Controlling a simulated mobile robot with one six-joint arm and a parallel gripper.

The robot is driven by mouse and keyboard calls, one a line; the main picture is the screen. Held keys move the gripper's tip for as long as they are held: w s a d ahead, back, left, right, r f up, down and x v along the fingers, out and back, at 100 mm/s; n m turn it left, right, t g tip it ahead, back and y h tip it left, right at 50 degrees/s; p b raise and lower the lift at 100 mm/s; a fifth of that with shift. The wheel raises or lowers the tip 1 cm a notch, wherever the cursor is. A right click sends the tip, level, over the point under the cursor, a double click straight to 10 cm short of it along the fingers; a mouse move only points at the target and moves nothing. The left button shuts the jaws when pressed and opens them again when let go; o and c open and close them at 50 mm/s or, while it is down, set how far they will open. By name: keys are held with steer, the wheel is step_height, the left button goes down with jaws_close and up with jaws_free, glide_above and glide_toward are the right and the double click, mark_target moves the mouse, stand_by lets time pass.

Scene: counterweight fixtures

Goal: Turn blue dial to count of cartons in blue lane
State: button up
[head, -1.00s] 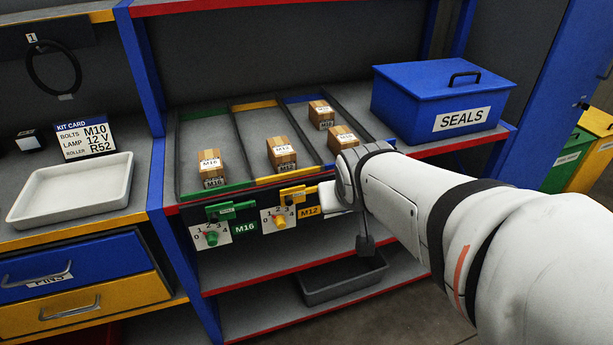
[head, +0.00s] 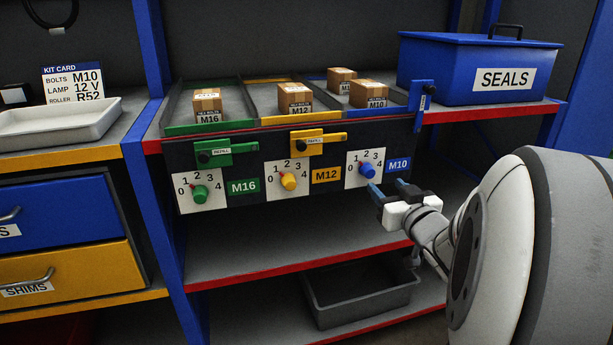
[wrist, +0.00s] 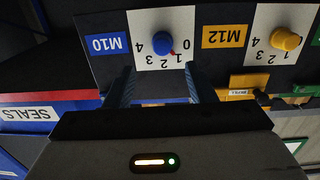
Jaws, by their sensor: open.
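The blue dial (head: 367,170) is on a white plate numbered 0 to 4, beside a blue M10 label (head: 398,165). In the wrist view the plate shows upside down, and the red mark on the blue dial (wrist: 162,39) points at about 1. The blue lane at the right of the rack holds two visible cartons, a front one (head: 368,94) marked M10 and a back one (head: 341,80) partly hidden. My gripper (head: 391,190) is open and empty, in front of and slightly below-right of the dial. Its fingertips (wrist: 162,86) straddle the dial's line in the wrist view, apart from it.
A green dial (head: 200,194) and a yellow dial (head: 289,182) sit to the left, with horizontal levers above. A blue lever (head: 421,102) stands upright above-right of the blue dial. The blue SEALS box (head: 470,75) is at right. A grey bin (head: 360,295) stands below.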

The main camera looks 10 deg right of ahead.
mark_target(371, 175)
steer(key=shift+y, duration=0.3)
steer(key=w+b, duration=0.1)
steer(key=w, duration=0.4)
steer(key=w+f+b, duration=0.1)
steer(key=w, duration=0.1)
steer(key=shift+w+a+b, duration=0.2)
steer(key=shift+w+b, duration=0.15)
steer(key=shift+c, duration=0.4)
